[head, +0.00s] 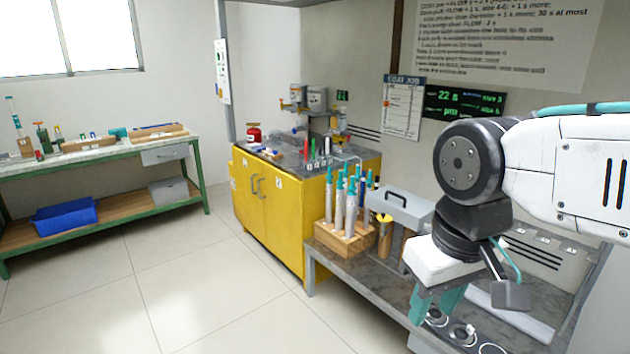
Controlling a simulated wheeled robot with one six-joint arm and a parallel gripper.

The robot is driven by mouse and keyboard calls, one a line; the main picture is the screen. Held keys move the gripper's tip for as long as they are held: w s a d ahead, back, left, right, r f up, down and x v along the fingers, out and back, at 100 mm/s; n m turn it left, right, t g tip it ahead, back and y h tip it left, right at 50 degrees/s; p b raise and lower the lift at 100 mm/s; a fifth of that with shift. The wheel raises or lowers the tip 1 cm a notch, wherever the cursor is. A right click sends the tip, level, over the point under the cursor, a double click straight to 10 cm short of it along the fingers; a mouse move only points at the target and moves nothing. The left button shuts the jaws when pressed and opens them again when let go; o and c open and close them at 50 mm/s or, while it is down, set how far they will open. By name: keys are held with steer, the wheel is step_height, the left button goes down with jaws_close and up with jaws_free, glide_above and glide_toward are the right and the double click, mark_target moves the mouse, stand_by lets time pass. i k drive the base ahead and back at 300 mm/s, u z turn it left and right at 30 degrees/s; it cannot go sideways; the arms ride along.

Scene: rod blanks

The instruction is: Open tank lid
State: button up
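My gripper (437,308) points down at the bench's front edge, in front and to the right of the lid. Its two teal fingers are apart with nothing visible between them. It does not touch the lid.
A wooden rack (343,242) of several teal-topped rods stands left of the lid. A wooden-handled tool (385,238) stands beside it. Round openings (462,333) lie below my gripper. A yellow cabinet (266,205) stands further left; the floor (190,270) is clear.

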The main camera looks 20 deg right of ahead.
mark_target(415, 211)
steer(key=i, duration=2.6)
steer(key=z, duration=1.2)
